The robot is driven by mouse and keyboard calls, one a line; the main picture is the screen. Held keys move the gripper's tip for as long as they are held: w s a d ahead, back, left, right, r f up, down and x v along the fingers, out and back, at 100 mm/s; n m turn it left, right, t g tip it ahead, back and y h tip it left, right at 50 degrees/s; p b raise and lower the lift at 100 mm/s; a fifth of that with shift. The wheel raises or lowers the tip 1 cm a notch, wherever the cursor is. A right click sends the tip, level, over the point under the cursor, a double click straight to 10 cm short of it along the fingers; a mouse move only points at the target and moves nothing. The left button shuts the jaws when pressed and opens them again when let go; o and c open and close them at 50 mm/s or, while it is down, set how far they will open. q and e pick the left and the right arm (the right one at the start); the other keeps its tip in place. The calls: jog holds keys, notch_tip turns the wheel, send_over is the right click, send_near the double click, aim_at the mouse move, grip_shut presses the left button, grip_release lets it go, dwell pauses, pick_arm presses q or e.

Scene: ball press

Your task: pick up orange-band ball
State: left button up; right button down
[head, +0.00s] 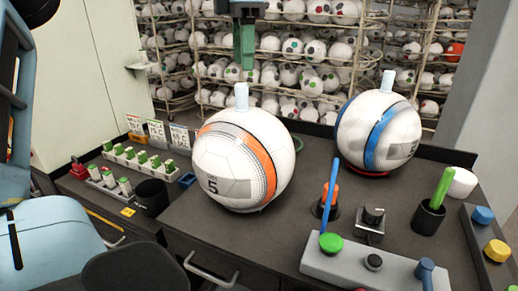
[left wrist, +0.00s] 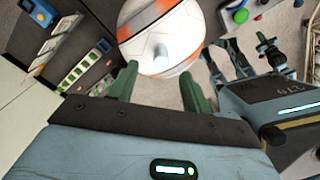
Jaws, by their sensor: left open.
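The orange-band ball (head: 240,165) sits on the dark bench, left of centre. A pale upright peg (head: 241,96) stands on its top. My left gripper (head: 244,68) is above this peg, pointing down, open and empty. It is seen nearly edge-on in the head view. In the left wrist view, the two dark green fingers of the left gripper (left wrist: 160,72) are spread apart. The ball (left wrist: 195,22) and its peg (left wrist: 160,57) show between and beyond them. I see no clear contact. My right gripper is not seen in the head view.
A blue-band ball (head: 378,133) with its own peg stands at right.

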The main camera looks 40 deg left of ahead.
aim_at(241, 84)
pick_arm(q)
jog(key=shift+s+f, duration=0.25)
jog(key=shift+s, duration=0.1)
jog(key=shift+s+f, duration=0.1)
jog(key=shift+f, duration=1.1)
notch_tip(241, 84, down, 5)
jog(key=shift+r+p, duration=0.2)
jog(key=shift+p, duration=0.55)
jog(key=shift+f, duration=0.1)
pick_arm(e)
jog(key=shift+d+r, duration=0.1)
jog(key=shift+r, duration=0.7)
